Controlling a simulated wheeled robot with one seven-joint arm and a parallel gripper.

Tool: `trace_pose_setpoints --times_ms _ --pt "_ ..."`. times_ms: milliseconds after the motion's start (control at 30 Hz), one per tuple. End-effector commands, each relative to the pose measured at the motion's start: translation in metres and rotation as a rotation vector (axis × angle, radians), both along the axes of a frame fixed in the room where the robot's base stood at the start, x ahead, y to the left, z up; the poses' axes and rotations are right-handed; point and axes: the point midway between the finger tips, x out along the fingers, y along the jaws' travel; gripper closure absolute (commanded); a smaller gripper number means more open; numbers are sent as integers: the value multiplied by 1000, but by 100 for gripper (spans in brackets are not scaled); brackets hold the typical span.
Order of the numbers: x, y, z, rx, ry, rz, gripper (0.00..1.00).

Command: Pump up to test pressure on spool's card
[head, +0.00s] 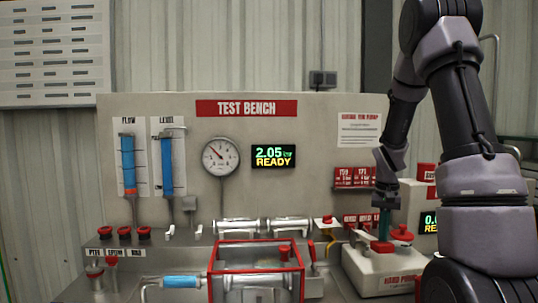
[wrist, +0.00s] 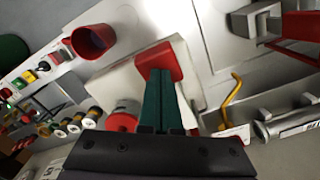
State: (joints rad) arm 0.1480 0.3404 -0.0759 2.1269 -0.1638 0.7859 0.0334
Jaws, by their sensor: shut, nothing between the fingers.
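The hand pump (head: 375,275) is a pale box at the right of the bench, with a red pad (head: 382,248) and a round red knob (head: 402,234) on top. My gripper (head: 384,236) points down over the pad, its green fingers shut and empty. In the wrist view the fingertips (wrist: 161,76) overlap the red pad (wrist: 158,58); I cannot tell whether they touch. The bench display (head: 273,156) reads 2.05 and READY. The dial gauge (head: 220,156) hangs left of it. A second display (head: 430,221) is partly hidden by my arm. No spool's card is readable.
A red-framed box (head: 256,243) stands at the front middle, with metal spools (head: 238,226) behind it. A yellow hook (head: 329,240) is left of the pump. Small red tags (head: 352,178) and a pump notice (head: 360,130) are on the back panel.

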Motion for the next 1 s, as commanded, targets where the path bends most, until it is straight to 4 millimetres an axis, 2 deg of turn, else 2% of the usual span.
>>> trace_pose_setpoints --times_ms 467,1000 --pt "0 0 -2 0 0 0 100" --pt "0 0 -34 0 1 1 100"
